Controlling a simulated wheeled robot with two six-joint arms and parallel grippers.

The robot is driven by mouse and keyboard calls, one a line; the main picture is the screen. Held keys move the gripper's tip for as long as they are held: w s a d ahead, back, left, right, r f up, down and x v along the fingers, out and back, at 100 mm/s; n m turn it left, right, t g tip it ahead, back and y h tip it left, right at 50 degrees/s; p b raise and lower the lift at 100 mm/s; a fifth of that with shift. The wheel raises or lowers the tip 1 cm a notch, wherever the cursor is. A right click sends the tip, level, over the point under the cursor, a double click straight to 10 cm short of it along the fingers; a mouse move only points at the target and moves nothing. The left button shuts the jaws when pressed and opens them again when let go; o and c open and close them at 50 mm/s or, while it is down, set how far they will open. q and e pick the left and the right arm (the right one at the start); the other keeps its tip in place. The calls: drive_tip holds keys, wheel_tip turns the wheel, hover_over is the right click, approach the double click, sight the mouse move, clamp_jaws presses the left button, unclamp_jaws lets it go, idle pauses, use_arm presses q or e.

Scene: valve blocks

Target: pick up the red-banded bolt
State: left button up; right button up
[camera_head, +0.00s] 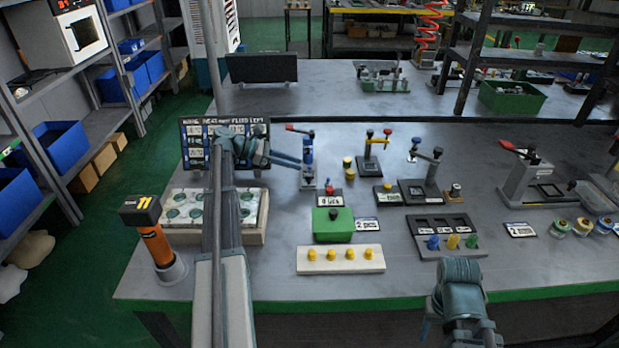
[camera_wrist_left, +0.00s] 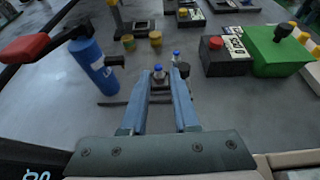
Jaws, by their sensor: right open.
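I cannot make out a red band on any bolt. In the head view my left gripper (camera_head: 300,163) reaches right over the back left of the bench, towards the blue press with a red handle (camera_head: 307,148). In the left wrist view my left gripper (camera_wrist_left: 162,72) has its two fingers apart. Yellow-topped bolts (camera_head: 328,255) stand in a pale block. My right gripper (camera_head: 459,285) is open at the front edge, its fingers mostly hidden.
A green box (camera_head: 333,225) with a black knob and a red-button box (camera_head: 329,198) stand mid-bench. A dark block (camera_head: 443,225) holds blue, yellow and green pieces. An orange-and-black tool (camera_head: 152,235) stands front left. A sign board (camera_head: 197,130) stands behind my left arm.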

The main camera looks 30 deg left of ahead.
sight(310, 168)
use_arm(q)
drive_tip(key=shift+w+d+f, duration=0.15)
drive_tip(key=shift+w+d, duration=0.05)
drive_tip(key=shift+d, duration=0.15)
drive_tip(key=shift+f, duration=0.1)
drive_tip(key=shift+w+d+f+b, duration=0.15)
drive_tip(key=shift+w+d+b, duration=0.05)
drive_tip(key=shift+d+b, duration=0.1)
drive_tip(key=b+x, duration=0.2)
drive_tip(key=x, duration=0.2)
drive_tip(key=shift+w+f, duration=0.2)
drive_tip(key=shift+f, duration=0.05)
drive_tip(key=shift+c, duration=0.3)
clamp_jaws()
